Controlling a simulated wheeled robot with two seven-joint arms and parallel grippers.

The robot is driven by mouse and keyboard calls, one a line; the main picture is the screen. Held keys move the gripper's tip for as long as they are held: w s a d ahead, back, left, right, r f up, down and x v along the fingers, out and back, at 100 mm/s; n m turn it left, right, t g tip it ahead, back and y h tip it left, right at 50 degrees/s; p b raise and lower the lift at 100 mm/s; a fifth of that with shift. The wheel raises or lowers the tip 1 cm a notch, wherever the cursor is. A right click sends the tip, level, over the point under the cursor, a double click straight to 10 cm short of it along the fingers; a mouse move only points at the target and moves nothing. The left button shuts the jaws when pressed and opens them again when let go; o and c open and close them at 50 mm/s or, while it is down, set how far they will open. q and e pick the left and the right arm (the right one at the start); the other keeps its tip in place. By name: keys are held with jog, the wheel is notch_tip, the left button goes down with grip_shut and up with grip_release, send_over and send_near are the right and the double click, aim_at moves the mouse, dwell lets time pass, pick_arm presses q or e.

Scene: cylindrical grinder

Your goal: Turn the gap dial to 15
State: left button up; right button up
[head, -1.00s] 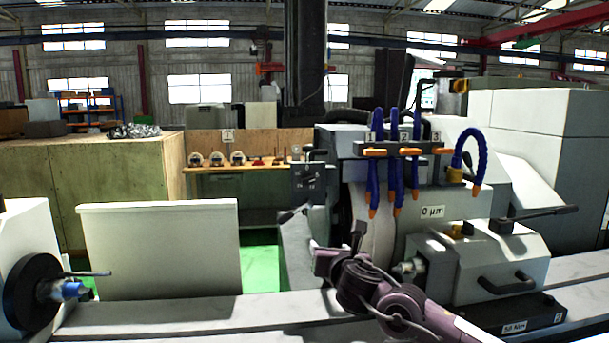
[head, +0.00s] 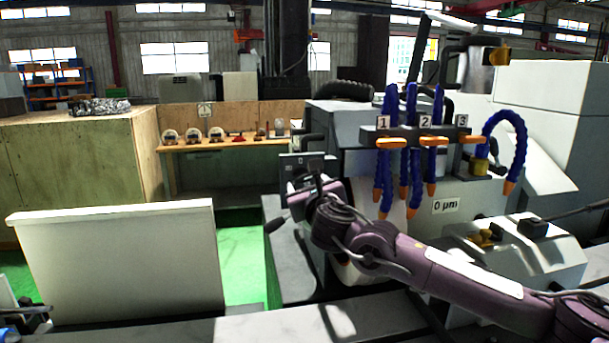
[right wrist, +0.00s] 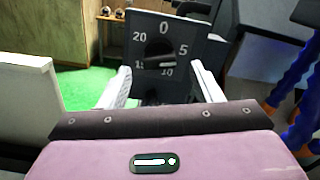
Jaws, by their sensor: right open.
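The gap dial (right wrist: 158,48) is a dark round knob on a grey plate marked 0, 5, 10, 15 and 20. It is straight ahead in the right wrist view, and I cannot clearly tell where its pointer stands. In the head view the dial's plate (head: 291,160) shows left of the grinding wheel housing, partly hidden by my right gripper (head: 312,184). In the right wrist view my right gripper (right wrist: 162,87) is open and empty. Its two pale fingers point toward the dial, spread on either side below it and apart from it.
Blue coolant hoses (head: 410,100) with orange nozzles hang right of my right gripper. A readout (head: 445,205) shows 0 µm. A white panel (head: 120,260) stands at the left. A lever with a dark knob (head: 275,226) sticks out below the dial plate.

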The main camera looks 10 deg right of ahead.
aim_at(304, 181)
jog(key=shift+w+p, duration=0.3)
jog(key=shift+w, duration=0.95)
jog(key=shift+w+f, duration=0.1)
jog(key=shift+w, duration=0.25)
pick_arm(q)
jog(key=shift+w+d+r, duration=0.1)
jog(key=shift+w+r, duration=0.6)
jog(key=shift+w, duration=0.35)
jog(key=shift+s, duration=0.15)
pick_arm(e)
jog(key=shift+c, duration=0.2)
jog(key=shift+c, duration=1.1)
pick_arm(q)
jog(key=shift+s+f, duration=0.1)
jog(key=shift+s, duration=0.15)
pick_arm(e)
jog(key=c, duration=0.7)
